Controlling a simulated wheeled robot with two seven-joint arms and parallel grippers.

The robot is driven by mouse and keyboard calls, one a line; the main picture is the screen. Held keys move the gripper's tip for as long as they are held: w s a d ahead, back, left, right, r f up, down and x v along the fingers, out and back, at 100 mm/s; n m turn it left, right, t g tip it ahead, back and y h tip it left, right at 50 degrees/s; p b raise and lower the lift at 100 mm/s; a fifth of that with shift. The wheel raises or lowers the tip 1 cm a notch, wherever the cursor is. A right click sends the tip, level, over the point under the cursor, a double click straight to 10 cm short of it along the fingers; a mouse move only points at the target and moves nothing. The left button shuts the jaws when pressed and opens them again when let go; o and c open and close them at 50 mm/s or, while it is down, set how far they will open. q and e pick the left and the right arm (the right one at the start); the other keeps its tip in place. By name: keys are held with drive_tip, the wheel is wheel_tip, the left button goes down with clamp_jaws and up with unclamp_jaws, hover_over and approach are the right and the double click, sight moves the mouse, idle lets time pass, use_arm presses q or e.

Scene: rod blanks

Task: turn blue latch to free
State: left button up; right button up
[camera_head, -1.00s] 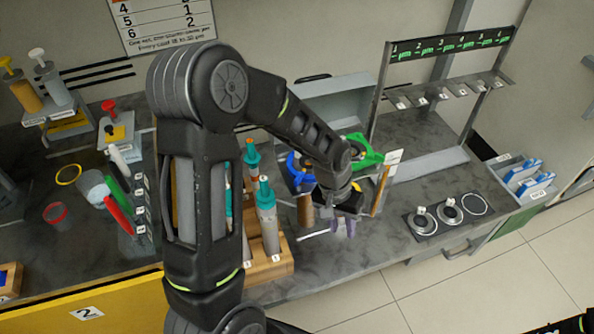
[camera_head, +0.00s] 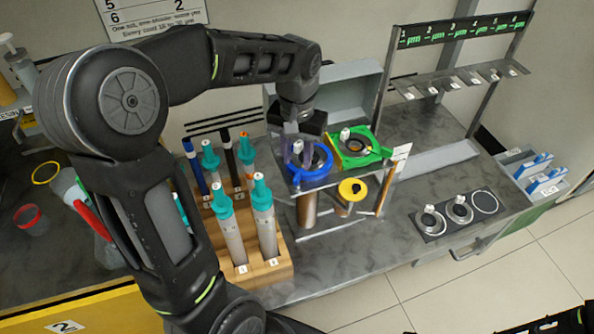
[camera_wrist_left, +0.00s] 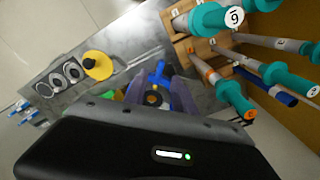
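The blue latch (camera_head: 318,172) is a blue ring with a handle, around a round fitting on a raised stand in the head view. It also shows in the left wrist view (camera_wrist_left: 158,75), between my fingers. My left gripper (camera_head: 298,152) points down just above the latch's far left side. Its two purple fingers are apart in the left wrist view (camera_wrist_left: 158,98) and nothing is clearly held. Whether a finger touches the latch I cannot tell. The gripper hides part of the ring. My right gripper is out of view.
A green latch (camera_head: 362,150) sits right beside the blue one. A yellow disc (camera_head: 352,190) is in front of them. A wooden rack (camera_head: 268,268) with several teal-capped tubes stands to the left. A grey box (camera_head: 350,92) is behind. A black plate (camera_head: 432,232) with rings lies right.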

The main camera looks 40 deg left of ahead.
sight(297, 175)
use_arm(q)
wheel_tip(297, 175, down, 6)
drive_tip(key=shift+r, duration=0.25)
clamp_jaws()
idle(0.3)
